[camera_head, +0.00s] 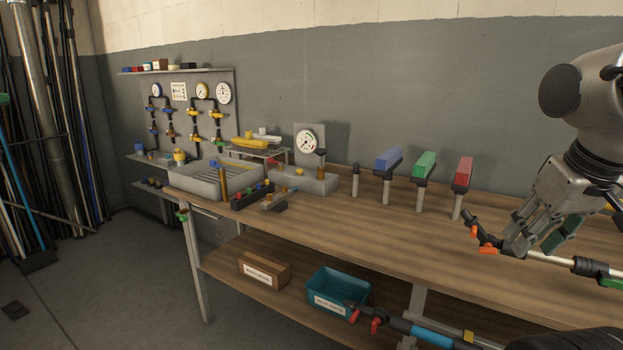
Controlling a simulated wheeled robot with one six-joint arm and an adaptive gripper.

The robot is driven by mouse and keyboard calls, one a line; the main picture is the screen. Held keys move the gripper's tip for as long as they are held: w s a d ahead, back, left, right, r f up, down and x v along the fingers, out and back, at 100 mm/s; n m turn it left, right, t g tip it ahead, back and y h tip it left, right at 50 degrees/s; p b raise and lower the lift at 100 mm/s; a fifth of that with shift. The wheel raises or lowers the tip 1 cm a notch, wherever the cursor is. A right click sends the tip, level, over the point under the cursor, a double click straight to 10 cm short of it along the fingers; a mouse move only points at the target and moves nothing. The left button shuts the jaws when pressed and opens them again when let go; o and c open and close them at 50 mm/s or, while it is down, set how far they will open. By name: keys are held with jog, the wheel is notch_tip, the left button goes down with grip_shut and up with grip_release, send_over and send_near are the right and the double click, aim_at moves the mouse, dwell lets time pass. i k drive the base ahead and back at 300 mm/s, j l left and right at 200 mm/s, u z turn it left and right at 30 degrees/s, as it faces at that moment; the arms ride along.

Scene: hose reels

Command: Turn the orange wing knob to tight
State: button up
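An orange wing knob (486,238) sits on a black fitting at the left end of a pale lance (550,259), on the right part of the workbench. My gripper (535,246) hangs from the upper right, just right of the knob and over the lance. Its fingers point down and look spread, with a dark green pad showing on the right one. The knob lies outside the fingers. Whether the fingers touch the lance cannot be told from here. The setting of the knob is too small to read.
Blue (388,159), green (425,164) and red (463,173) blocks stand on posts left of my gripper. A grey tray (205,184) and a gauge (306,142) stand further left. A teal bin (337,290) and a cardboard box (264,268) are on the lower shelf.

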aim_at(488, 249)
jog(key=k+z, duration=0.1)
jog(key=z, duration=0.65)
jog(key=k+l+z, duration=0.15)
jog(key=z, duration=0.25)
jog(key=k+l+u, duration=0.1)
jog(key=k, duration=0.45)
jog(key=i, duration=0.5)
